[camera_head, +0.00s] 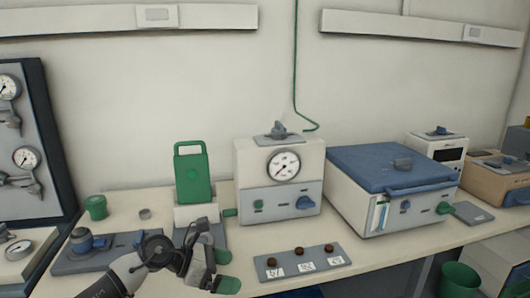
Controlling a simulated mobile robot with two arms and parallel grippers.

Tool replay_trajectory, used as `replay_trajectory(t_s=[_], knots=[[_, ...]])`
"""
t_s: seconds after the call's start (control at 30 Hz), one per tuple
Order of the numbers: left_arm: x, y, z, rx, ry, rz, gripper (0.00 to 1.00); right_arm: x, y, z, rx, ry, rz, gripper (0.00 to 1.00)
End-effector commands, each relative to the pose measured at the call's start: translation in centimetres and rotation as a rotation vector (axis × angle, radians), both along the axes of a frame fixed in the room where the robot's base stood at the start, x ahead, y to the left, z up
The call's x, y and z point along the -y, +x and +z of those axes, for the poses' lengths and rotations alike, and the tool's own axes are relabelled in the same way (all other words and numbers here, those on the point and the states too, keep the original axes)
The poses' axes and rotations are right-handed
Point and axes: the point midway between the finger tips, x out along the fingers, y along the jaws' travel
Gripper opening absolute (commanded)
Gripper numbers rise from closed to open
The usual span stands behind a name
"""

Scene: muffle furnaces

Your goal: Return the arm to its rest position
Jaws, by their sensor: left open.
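My left arm comes in from the bottom left, over the front of the bench (350,258). Its gripper (225,270) is open, with its two green-tipped fingers apart and nothing visible between them. The gripper is in front of the green-handled device (194,187) and left of the grey plate with dark round pieces (303,262). The gripper and forearm hide part of the bench's front edge. My right gripper is not in view.
A white unit with a gauge (278,191) and a blue-lidded box (388,180) stand along the bench. A blue valve device (88,243) and a green cup (96,207) are left of my arm. A green bin (459,281) stands below at the right.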

Motion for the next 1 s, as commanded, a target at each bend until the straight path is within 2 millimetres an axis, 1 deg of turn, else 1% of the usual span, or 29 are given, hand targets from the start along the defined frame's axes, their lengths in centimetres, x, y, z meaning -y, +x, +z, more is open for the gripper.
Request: replay_trajectory(t_s=[0.03,0.1,0.17,0.2,0.27,0.33,0.4,0.47,0.5,0.57,0.6,0.67,0.7,0.77,0.8,0.83,0.87,0.9,0.97,1.0], knots=[[2.4,-1.3,0.3,-0.048,-0.160,0.046,0.98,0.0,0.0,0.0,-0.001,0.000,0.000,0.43],[4.6,-2.4,1.6,-0.129,-0.387,0.139,0.98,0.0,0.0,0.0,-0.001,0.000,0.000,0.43],[5.5,-3.1,2.7,-0.213,-0.576,0.232,0.98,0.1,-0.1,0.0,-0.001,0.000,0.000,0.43],[5.6,-3.5,3.3,-0.278,-0.698,0.298,0.98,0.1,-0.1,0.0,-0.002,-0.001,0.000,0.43],[5.3,-4.0,3.9,-0.387,-0.875,0.407,0.98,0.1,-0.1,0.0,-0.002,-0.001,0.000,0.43],[4.1,-4.4,4.1,-0.522,-1.071,0.547,0.98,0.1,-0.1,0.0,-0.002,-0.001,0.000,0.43],[2.3,-4.8,3.6,-0.669,-1.254,0.699,0.98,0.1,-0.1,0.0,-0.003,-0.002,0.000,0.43],[0.5,-5.4,2.4,-0.798,-1.397,0.842,0.98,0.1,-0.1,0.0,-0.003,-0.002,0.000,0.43],[-0.9,-6.0,1.4,-0.887,-1.486,0.943,0.98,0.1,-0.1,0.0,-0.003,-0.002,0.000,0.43],[-2.9,-7.1,-0.5,-1.020,-1.610,1.100,0.98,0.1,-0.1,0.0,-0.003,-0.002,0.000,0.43],[-4.2,-8.2,-2.0,-1.110,-1.686,1.211,0.98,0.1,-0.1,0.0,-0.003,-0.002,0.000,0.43],[-6.1,-10.1,-4.4,-1.240,-1.784,1.387,0.98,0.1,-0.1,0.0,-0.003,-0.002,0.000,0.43],[-7.2,-11.7,-6.0,-1.324,-1.840,1.508,0.98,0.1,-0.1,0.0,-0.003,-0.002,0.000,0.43],[-8.5,-14.3,-8.3,-1.436,-1.905,1.684,0.98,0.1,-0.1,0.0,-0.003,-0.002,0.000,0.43],[-9.2,-16.0,-9.6,-1.500,-1.936,1.793,0.98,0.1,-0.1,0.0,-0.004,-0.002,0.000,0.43],[-9.7,-17.3,-10.4,-1.541,-1.954,1.869,0.98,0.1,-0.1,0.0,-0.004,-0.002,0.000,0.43],[-10.0,-18.5,-11.1,1.538,1.917,-1.893,0.98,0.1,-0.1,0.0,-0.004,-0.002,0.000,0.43],[-10.4,-20.0,-12.0,1.497,1.829,-1.876,0.98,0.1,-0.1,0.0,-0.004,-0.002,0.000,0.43],[-10.8,-22.2,-13.0,1.442,1.713,-1.854,0.98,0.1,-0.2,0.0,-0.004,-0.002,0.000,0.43],[-11.1,-23.6,-13.5,1.407,1.641,-1.843,0.98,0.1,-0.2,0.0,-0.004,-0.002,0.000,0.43]])
